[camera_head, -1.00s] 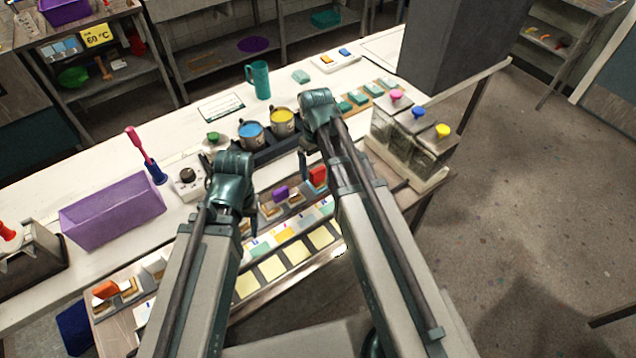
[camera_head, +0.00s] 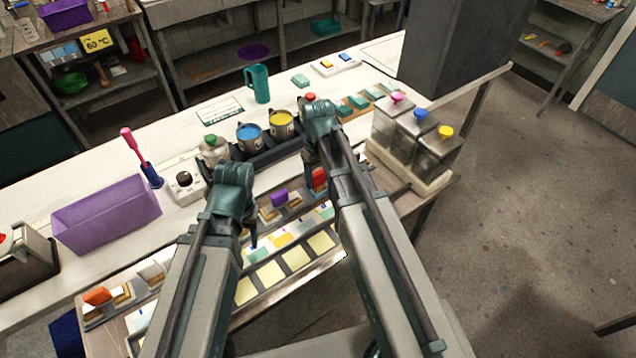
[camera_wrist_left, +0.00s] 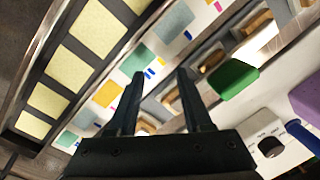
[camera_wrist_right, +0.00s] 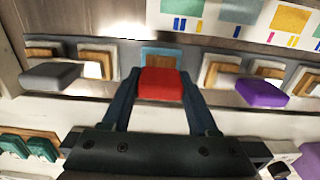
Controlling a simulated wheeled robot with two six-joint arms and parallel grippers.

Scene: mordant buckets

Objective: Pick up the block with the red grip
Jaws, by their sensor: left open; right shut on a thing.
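The block with the red grip (camera_wrist_right: 160,84) is between the fingers of my right gripper (camera_wrist_right: 160,92) in the right wrist view. The fingers are shut on its red grip, and a pale blue part shows behind it. The block sits in the row of the block rack (camera_wrist_right: 120,111); I cannot tell whether it is lifted. The red grip also shows in the head view (camera_head: 319,179), partly beside my right arm. My left gripper (camera_wrist_left: 160,80) is open and empty above the rack and the colour cards.
A block with a purple grip (camera_wrist_right: 262,93) and one with a grey grip (camera_wrist_right: 50,76) flank the red one. A green grip (camera_wrist_left: 236,79) is near my left gripper. Blue (camera_head: 250,132) and yellow (camera_head: 281,118) pots stand behind; glass tanks (camera_head: 418,135) stand right.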

